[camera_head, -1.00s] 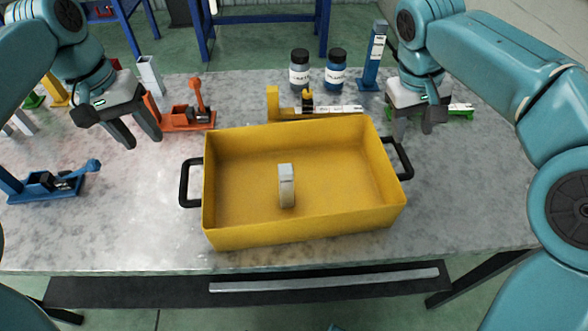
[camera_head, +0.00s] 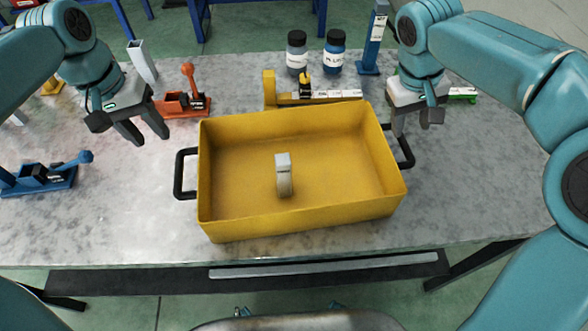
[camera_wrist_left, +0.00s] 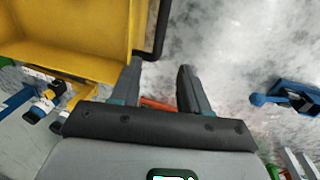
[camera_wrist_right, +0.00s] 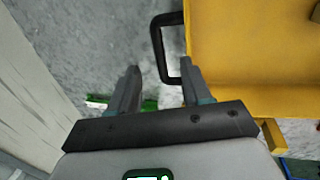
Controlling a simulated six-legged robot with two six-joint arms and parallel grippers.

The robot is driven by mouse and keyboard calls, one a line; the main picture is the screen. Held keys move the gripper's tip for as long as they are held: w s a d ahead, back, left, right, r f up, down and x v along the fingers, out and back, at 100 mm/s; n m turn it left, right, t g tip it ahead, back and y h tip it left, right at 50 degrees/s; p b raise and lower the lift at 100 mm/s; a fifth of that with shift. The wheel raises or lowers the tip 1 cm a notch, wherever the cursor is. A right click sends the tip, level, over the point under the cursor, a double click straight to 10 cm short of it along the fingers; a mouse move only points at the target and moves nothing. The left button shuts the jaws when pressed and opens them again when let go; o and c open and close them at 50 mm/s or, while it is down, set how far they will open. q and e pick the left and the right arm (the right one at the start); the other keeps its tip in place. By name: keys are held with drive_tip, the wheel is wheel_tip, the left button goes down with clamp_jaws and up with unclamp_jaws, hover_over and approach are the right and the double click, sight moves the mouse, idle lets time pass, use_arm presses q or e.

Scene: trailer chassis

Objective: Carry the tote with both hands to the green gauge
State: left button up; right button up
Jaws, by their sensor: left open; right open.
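The yellow tote (camera_head: 300,222) stands on the table, with a black handle (camera_head: 180,174) at its left end and another (camera_head: 405,150) at its right. A small grey block with a label (camera_head: 284,178) stands inside it. My left gripper (camera_head: 148,136) is open and empty, up and left of the left handle, which also shows in the left wrist view (camera_wrist_left: 160,30). My right gripper (camera_head: 415,126) is open and empty just above the right handle, which also shows in the right wrist view (camera_wrist_right: 158,45). The green gauge (camera_head: 462,95) is behind my right gripper, partly hidden.
An orange device (camera_head: 183,103) and a yellow gauge (camera_head: 325,97) stand behind the tote. Two bottles (camera_head: 335,54) and a blue post (camera_head: 374,40) are further back. A blue device (camera_head: 45,176) lies at the left. The table right of the tote is clear.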

sight(178, 164)
use_arm(q)
drive_tip(key=f, duration=0.3)
drive_tip(key=d+f, duration=0.1)
drive_tip(key=f, duration=0.3)
drive_tip(key=d+f, duration=0.1)
drive_tip(key=f, duration=0.3)
drive_tip(key=shift+s+d, duration=0.15)
drive_tip(key=shift+d, duration=0.1)
use_arm(e)
drive_tip(key=x, duration=1.1)
drive_tip(key=shift+s+d+f, duration=0.2)
drive_tip(key=shift+d, duration=0.05)
use_arm(q)
drive_tip(key=shift+w+f, duration=0.2)
drive_tip(key=shift+f, duration=0.2)
use_arm(e)
drive_tip(key=shift+w+f, duration=0.15)
drive_tip(key=shift+f, duration=0.2)
use_arm(q)
drive_tip(key=shift+s+r, duration=0.15)
drive_tip(key=shift+c, duration=0.6)
use_arm(e)
drive_tip(key=shift+c, duration=0.7)
use_arm(q)
clamp_jaws()
use_arm(e)
clamp_jaws()
drive_tip(key=shift+r, duration=0.1)
